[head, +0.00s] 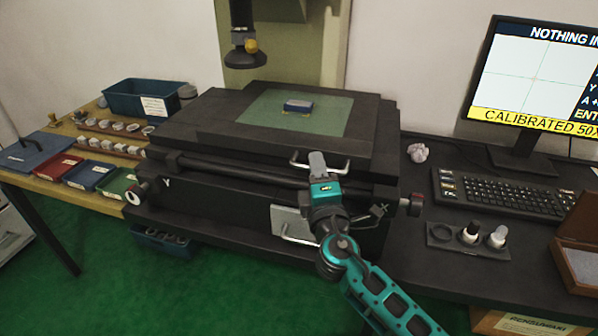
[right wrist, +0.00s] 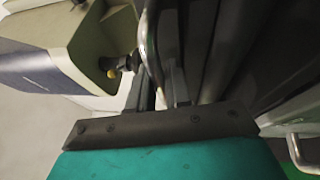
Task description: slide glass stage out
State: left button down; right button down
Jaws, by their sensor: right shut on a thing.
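The glass stage is a pale green pane (head: 265,120) in a dark frame on top of the black measuring machine. A small blue block with a yellowish base (head: 298,105) stands on the glass. A silver bar handle (head: 340,168) sits at the front edge of the stage. My right gripper (head: 318,163) is at this handle and shut on it. In the right wrist view, my right gripper's two fingers (right wrist: 158,92) stand on either side of the curved metal bar (right wrist: 152,45). My left gripper is not in view.
The optics column (head: 242,40) hangs behind the stage. Right are a monitor (head: 530,80), keyboard (head: 505,192) and a small holder with bottles (head: 468,237). Green floor lies in front.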

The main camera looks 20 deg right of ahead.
aim_at(365, 162)
jog(key=s+d, duration=0.1)
jog(key=d, duration=0.1)
jog(key=s+d, duration=0.2)
jog(key=d, duration=0.1)
jog(key=s+d+b, duration=0.1)
jog(key=s+d, duration=0.1)
jog(key=d, duration=0.1)
jog(key=shift+s+f, duration=0.15)
jog(key=shift+s, duration=0.05)
jog(key=shift+s+d, duration=0.3)
jog(key=shift+d, duration=0.15)
jog(key=c, duration=1.1)
grip_release()
jog(key=shift+c, duration=0.2)
jog(key=shift+a, duration=0.1)
